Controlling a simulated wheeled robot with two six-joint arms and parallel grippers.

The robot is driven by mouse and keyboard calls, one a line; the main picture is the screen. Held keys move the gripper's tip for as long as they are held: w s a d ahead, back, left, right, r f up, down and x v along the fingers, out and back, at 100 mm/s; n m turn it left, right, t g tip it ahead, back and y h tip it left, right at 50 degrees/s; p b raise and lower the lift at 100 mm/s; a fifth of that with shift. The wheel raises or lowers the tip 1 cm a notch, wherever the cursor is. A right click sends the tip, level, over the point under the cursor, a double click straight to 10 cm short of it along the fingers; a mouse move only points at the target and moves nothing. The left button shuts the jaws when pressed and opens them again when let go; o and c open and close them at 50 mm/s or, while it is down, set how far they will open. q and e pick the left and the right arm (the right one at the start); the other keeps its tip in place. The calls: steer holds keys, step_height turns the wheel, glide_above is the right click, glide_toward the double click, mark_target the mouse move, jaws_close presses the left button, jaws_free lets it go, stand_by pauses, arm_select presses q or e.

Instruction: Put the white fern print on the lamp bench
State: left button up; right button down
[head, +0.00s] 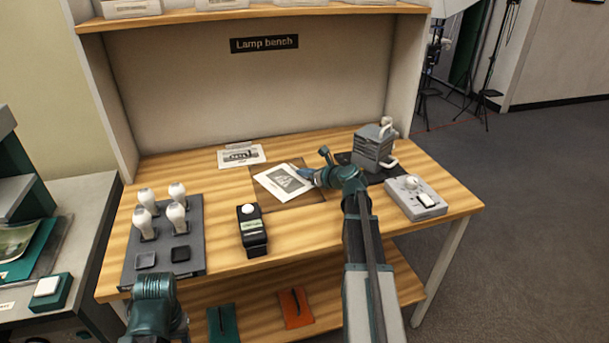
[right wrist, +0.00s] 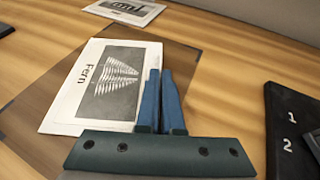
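The white fern print (head: 283,181) has a dark fern picture and lies over a brown mat (head: 312,196) on the wooden lamp bench (head: 320,235). In the right wrist view the print (right wrist: 92,62) shows the word "Fern". My right gripper (head: 306,173) is at the print's right edge. Its blue fingers (right wrist: 162,98) are close together across that edge and look shut on it; the contact itself is hidden. Whether the print touches the mat is hard to tell. My left arm shows at the lower left, with its fingers out of view.
A second print (head: 241,155) lies behind. Right are a grey device (head: 373,148) on a dark numbered mat and a switch box (head: 415,198). A black device (head: 251,230) stands in front. Several white bulbs (head: 176,217) stand on a dark tray (head: 190,255) at left. The front middle is clear.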

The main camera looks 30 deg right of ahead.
steer(key=shift+f, duration=0.1)
steer(key=c, duration=1.5)
jaws_free()
steer(key=shift+f, duration=0.1)
steer(key=o, duration=0.4)
steer(key=shift+o, duration=0.2)
steer(key=shift+r, duration=0.25)
steer(key=p+v, duration=0.4)
steer(key=v, duration=0.6)
steer(key=shift+s+r, duration=0.1)
steer(key=shift+s, duration=0.05)
steer(key=shift+p+v, duration=0.3)
steer(key=shift+v, duration=0.55)
